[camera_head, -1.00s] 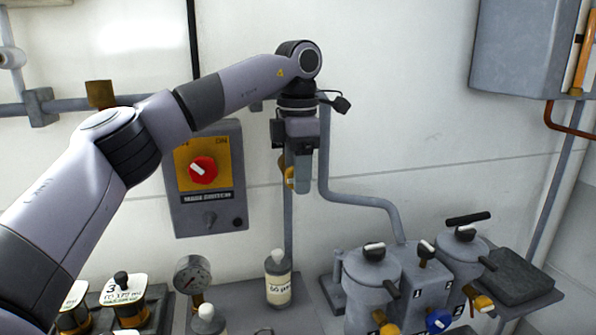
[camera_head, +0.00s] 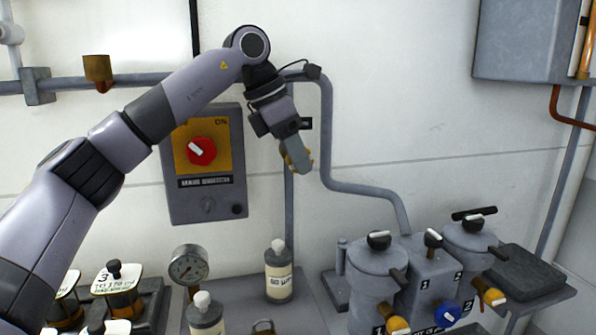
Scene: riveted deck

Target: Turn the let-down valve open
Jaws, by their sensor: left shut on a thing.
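My left gripper (camera_head: 299,162) is in front of the thin vertical pipe, right of the red switch. It is shut on a small yellow handle (camera_head: 287,157), which I take to be the let-down valve. Only slivers of yellow show beside the fingers; the rest of the valve is hidden behind them. The gripper is tilted, its fingers pointing down and to the right. My right gripper is out of view.
A grey switch box (camera_head: 207,209) with a red knob (camera_head: 201,151) hangs left of the gripper. Below stand a labelled bottle (camera_head: 278,275), a gauge (camera_head: 188,268) and grey pots (camera_head: 377,275) with yellow and blue knobs. The wall to the right is mostly clear.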

